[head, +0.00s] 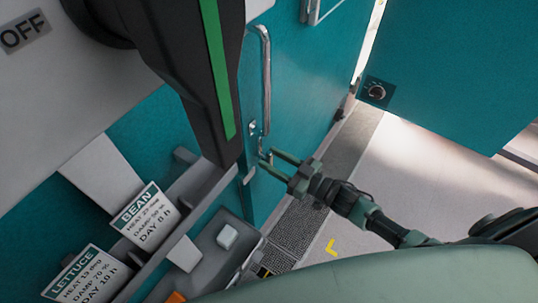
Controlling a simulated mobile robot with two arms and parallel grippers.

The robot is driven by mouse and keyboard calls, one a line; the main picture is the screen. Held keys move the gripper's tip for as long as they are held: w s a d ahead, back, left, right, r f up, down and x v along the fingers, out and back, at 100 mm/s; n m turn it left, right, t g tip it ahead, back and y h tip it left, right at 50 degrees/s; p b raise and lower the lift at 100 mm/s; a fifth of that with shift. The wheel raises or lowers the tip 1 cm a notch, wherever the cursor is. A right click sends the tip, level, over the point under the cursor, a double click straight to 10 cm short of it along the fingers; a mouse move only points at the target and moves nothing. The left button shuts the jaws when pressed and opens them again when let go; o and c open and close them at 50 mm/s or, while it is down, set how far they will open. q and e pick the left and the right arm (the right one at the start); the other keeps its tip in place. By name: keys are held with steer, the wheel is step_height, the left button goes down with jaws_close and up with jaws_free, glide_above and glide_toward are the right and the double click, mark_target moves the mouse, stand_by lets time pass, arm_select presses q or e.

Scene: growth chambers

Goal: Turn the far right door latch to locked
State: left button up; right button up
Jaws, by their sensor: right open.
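A teal door (300,70) with a long metal handle (266,80) stands in the upper middle of the head view. Small metal latch fittings (252,128) sit on its edge near the handle's lower end. My right gripper (267,158) is open, with its fingers pointing left at the door edge just below the handle. Its fingertips are at or close to the small latch parts there; I cannot tell whether they touch. The latch's exact position is too small to read. My left gripper is not in view.
A large black lever (190,70) with a green stripe hangs in the foreground, near an OFF label (25,33). BEAN (147,217) and LETTUCE (85,275) cards stand at lower left beside a grey tray (215,262). Another teal panel with a black dial (376,91) is at right. Floor is clear.

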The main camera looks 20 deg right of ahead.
steer(key=shift+w+a, duration=0.4)
steer(key=shift+w, duration=0.2)
jaws_close()
stand_by(1.1)
